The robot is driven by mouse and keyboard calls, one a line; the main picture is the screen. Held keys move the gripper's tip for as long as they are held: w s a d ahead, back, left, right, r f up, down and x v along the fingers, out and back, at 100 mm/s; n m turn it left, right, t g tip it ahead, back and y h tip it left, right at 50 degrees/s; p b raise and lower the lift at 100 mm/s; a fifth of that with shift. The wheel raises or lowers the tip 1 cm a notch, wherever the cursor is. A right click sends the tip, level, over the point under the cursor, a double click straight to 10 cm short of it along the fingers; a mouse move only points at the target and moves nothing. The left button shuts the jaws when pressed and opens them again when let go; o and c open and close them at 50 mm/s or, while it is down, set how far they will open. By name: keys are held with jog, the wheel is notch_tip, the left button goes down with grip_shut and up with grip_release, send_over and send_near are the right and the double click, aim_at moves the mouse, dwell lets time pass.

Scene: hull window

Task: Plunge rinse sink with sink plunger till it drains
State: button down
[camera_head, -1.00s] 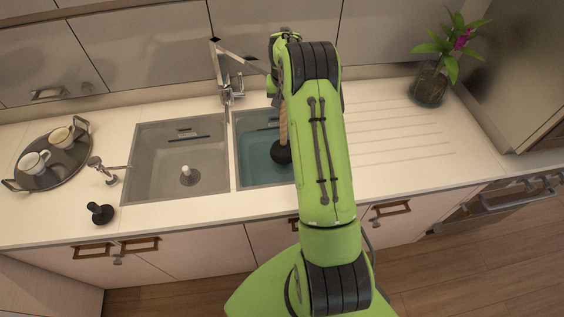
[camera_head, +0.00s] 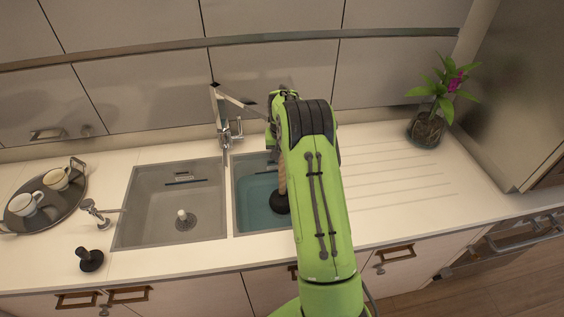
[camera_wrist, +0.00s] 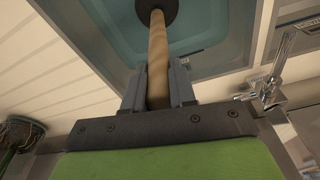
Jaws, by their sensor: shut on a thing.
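The sink plunger has a wooden handle (camera_wrist: 157,62) and a dark rubber cup (camera_head: 280,202). My gripper (camera_wrist: 158,85) is shut on the handle in the wrist view. The rinse sink (camera_head: 247,222) is the right basin and holds bluish water (camera_head: 258,205). The plunger cup is inside this basin, at its right part in the head view. It also shows at the top of the wrist view (camera_wrist: 157,8). Whether the cup touches the basin floor, I cannot tell. My arm hides the basin's right side and my gripper in the head view.
The left basin (camera_head: 150,215) has no visible water and holds a small white-topped stopper (camera_head: 182,216). A faucet (camera_head: 226,125) stands behind the basins. A tray with cups (camera_head: 70,205) and a small black plunger-like object (camera_head: 91,260) are at left. A potted plant (camera_head: 426,128) stands at right.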

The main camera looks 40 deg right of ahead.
aim_at(282, 165)
jog(key=shift+f+b, duration=0.55)
jog(key=shift+f, duration=0.75)
jog(key=shift+f+b, duration=0.7)
jog(key=shift+f, duration=0.4)
